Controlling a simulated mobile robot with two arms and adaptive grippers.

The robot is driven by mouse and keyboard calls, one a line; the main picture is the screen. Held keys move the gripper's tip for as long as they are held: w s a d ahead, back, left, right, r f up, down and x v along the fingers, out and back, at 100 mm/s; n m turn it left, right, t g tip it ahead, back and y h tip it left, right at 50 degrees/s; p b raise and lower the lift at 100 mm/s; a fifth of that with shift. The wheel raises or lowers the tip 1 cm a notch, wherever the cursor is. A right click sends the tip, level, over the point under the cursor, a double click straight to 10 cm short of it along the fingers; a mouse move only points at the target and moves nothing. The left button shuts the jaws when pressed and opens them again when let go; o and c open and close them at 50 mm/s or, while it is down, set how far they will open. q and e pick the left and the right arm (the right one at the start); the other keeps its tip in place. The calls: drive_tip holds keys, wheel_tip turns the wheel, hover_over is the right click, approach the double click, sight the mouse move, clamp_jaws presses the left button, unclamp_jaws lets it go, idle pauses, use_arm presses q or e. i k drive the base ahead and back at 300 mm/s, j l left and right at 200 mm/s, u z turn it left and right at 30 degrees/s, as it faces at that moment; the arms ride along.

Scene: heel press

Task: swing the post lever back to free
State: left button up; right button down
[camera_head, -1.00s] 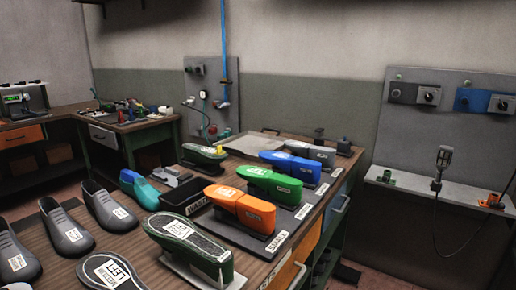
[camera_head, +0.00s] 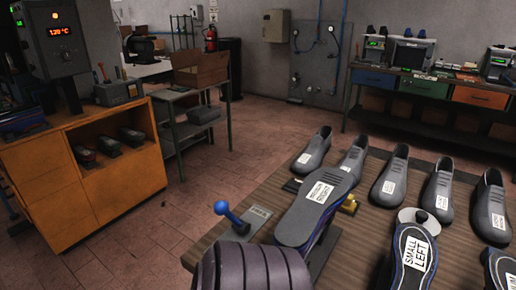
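A lever with a blue ball knob (camera_head: 221,208) stands at the near left edge of the wooden bench (camera_head: 205,247). Its short shaft leans up and to the left from a dark base. A small grey label plate (camera_head: 258,214) lies to its right; I cannot read it. Beside the plate, a grey shoe (camera_head: 316,202) labelled "MEDIUM RIGHT" is held sole up on a support that is mostly hidden. Neither of my grippers is in view.
A dark ribbed cylinder (camera_head: 252,270) fills the bottom foreground in front of the lever. Several grey shoes (camera_head: 390,180) stand along the bench, and a "SMALL LEFT" one (camera_head: 414,255) is sole up. An orange cabinet (camera_head: 110,180) stands left; open floor (camera_head: 190,195) lies between.

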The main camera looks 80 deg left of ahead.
sight(221, 207)
drive_tip(key=u, duration=2.85)
